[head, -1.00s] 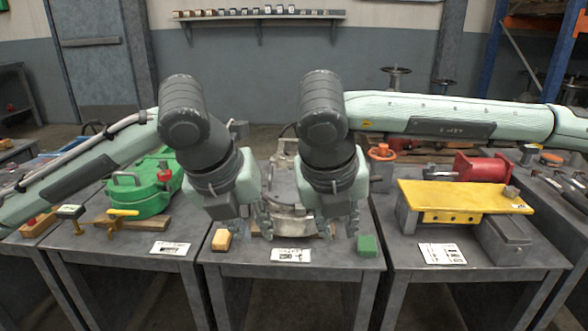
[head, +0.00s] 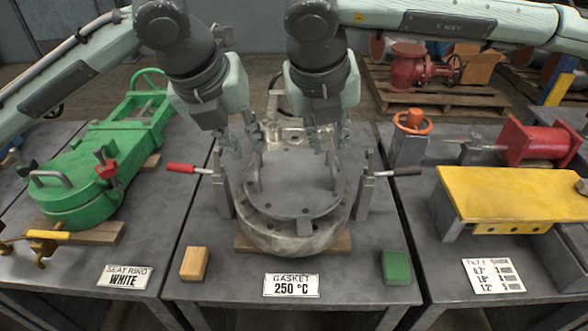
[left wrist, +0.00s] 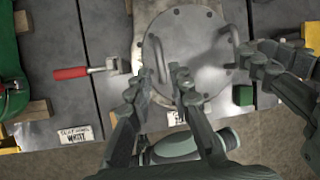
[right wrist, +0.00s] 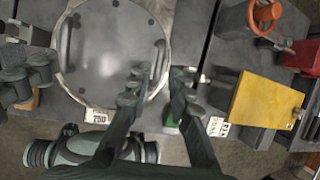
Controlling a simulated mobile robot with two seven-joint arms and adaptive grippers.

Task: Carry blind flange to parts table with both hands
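The blind flange (head: 291,192) is a round grey plate with bolts near its rim and two upright bar handles. It lies flat on a round metal body on the middle table. It also shows in the left wrist view (left wrist: 198,45) and the right wrist view (right wrist: 105,55). My left gripper (head: 250,150) is open at the flange's left handle. My right gripper (head: 325,145) is open at its right handle. In the wrist views, each handle appears between or just beyond the parted fingers; contact cannot be told. I cannot tell which surface is the parts table.
Toggle clamps with a red handle (head: 187,168) and a black handle (head: 404,171) flank the flange. A wooden block (head: 195,264), a green block (head: 397,267) and a gasket sign (head: 291,285) lie in front. A green valve (head: 85,180) and yellow bench (head: 510,195) stand on side tables.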

